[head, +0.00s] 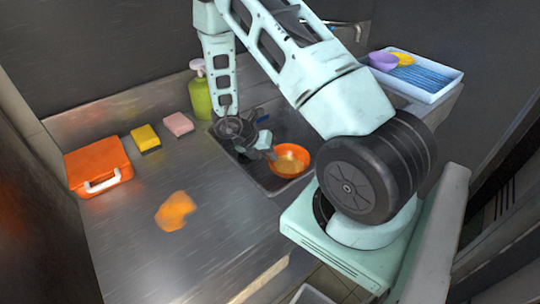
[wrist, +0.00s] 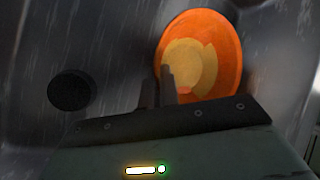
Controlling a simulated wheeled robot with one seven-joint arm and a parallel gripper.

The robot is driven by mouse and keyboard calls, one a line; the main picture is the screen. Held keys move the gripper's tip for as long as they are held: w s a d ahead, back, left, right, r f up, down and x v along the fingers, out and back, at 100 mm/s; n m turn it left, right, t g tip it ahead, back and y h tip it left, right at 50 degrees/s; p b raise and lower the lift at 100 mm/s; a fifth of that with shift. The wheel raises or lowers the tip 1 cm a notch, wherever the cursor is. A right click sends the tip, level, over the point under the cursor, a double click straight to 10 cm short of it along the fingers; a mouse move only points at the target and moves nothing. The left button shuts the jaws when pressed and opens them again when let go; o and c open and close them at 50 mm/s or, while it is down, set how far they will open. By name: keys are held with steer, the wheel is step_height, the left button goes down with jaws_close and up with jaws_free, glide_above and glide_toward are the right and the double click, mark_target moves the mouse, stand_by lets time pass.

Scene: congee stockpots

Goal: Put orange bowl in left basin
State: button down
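The orange bowl (head: 299,153), with a yellowish patch inside, is at the sink basin (head: 252,174), towards its right side in the head view. I cannot tell whether it touches the basin floor or hangs above it. My gripper (head: 272,154) reaches down to the bowl's left rim. In the wrist view the bowl (wrist: 225,45) appears tilted. The two fingers of my gripper (wrist: 160,90) are close together there, one on each side of the rim. My arm hides the sink's right part.
A round black drain (wrist: 72,90) shows in the wrist view. On the counter are an orange box (head: 98,163), a yellow sponge (head: 146,138), a pink sponge (head: 179,124), a green soap bottle (head: 200,98) and an orange spill (head: 175,211). A tray (head: 443,91) with purple and yellow bowls stands right.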

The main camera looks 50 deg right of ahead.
steer(key=shift+f, duration=0.25)
steer(key=c, duration=1.6)
jaws_free()
steer(key=shift+c, duration=0.2)
